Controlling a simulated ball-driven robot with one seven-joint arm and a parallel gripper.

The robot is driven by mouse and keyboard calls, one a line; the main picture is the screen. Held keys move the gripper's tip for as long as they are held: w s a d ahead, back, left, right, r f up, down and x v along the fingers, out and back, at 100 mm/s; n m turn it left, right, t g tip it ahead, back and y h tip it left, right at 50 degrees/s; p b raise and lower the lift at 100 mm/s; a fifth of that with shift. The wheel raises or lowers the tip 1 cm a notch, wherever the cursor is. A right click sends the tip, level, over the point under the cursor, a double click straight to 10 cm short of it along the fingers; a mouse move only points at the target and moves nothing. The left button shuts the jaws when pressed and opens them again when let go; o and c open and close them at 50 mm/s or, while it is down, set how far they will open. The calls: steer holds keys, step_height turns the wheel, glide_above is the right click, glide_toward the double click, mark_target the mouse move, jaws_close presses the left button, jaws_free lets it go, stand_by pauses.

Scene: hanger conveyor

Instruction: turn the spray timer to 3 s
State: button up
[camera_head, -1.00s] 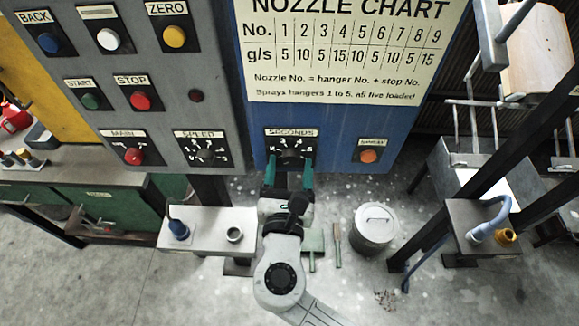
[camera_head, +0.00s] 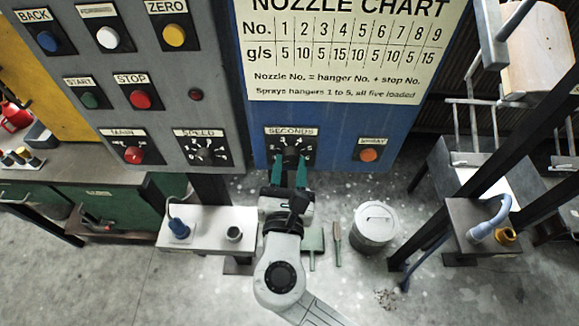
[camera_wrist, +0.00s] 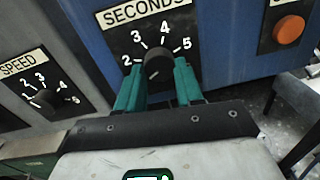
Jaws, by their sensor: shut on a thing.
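The spray timer is a black dial plate labelled SECONDS (camera_head: 313,147) on the blue panel. Its dark round knob (camera_wrist: 158,62) shows in the wrist view, with the white numbers 2, 3, 4 and 5 around its upper side. My gripper (camera_head: 290,160) has its green fingers closed on the knob, one at its left and one at its right; they also show in the wrist view (camera_wrist: 158,78). The fingers hide the lower sides of the knob. I cannot tell for sure which number the knob points at.
The orange SPRAY button (camera_head: 369,155) is right of the timer. The SPEED dial (camera_head: 204,152) is on the grey panel to the left. The nozzle chart (camera_head: 345,50) is above. A white shelf (camera_head: 208,228) and a lidded bin (camera_head: 374,229) stand below.

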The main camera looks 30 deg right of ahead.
steer(key=shift+m, duration=0.3)
steer(key=m+b, duration=0.1)
steer(key=m, duration=0.2)
steer(key=shift+f+m+b, duration=0.1)
steer(key=shift+m+b, duration=0.2)
steer(key=shift+m, duration=0.1)
steer(key=m+b, duration=0.2)
steer(key=m, duration=0.2)
steer(key=m+b, duration=0.3)
steer(key=m, duration=0.2)
steer(key=shift+m+y, duration=0.3)
steer(key=shift+y, duration=0.1)
steer(key=shift+r+m+b, duration=0.2)
steer(key=shift+m+b, duration=1.4)
steer(key=shift+m, duration=0.4)
steer(key=o, duration=1)
steer(key=shift+r, duration=0.1)
steer(key=shift+o, duration=0.2)
steer(key=shift+a, duration=0.1)
